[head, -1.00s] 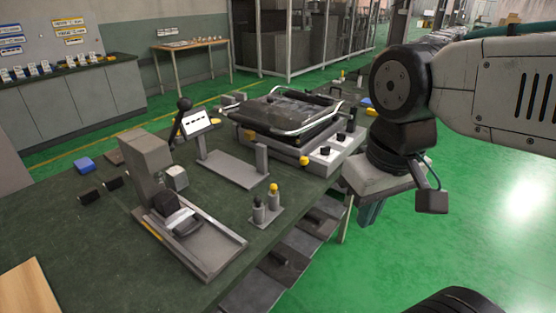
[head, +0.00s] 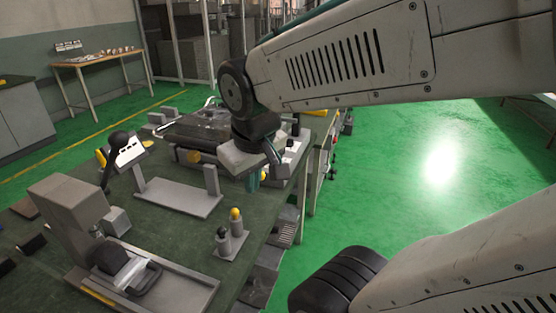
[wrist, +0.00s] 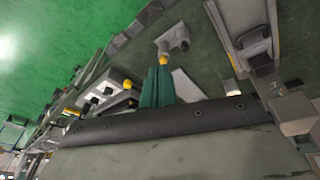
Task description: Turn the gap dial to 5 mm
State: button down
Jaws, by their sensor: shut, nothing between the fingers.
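My gripper (head: 253,183) hangs in front of the press-like machine at the bench's far right end. Its teal fingers (wrist: 157,88) are shut and empty in the wrist view. I cannot tell for sure which part is the gap dial, and no 5 mm mark is readable. The grey machine carries dark knobs (wrist: 105,95) and a yellow button (wrist: 127,84) in the wrist view, to the left of the fingers. My gripper partly hides this machine (head: 200,130) in the head view. The fingers appear apart from it.
A small stand with two posts, one yellow-topped (head: 236,213), stands near my gripper. A grey bracket plate (head: 178,197), a black-knobbed lever (head: 117,140) and a grey column fixture (head: 70,210) stand on the green bench. Open green floor (head: 440,150) lies to the right.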

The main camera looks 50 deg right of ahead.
jog(key=w+d+f+t+h, duration=0.1)
jog(key=w+d+f+t, duration=0.1)
jog(key=w+d+f, duration=0.45)
jog(key=w+d+f+t+h, duration=0.1)
jog(key=w+d+f+t, duration=0.15)
jog(key=d, duration=0.65)
jog(key=w+d+f+t+h, duration=0.1)
jog(key=w+d+f+t, duration=0.15)
jog(key=w+d, duration=0.45)
jog(key=s+d+f+m+t, duration=0.1)
jog(key=s+d+f+t, duration=0.7)
jog(key=s+f, duration=0.15)
jog(key=shift+y, duration=0.3)
jog(key=x, duration=1.3)
jog(key=shift+w+d+r, duration=0.1)
jog(key=shift+r, duration=0.25)
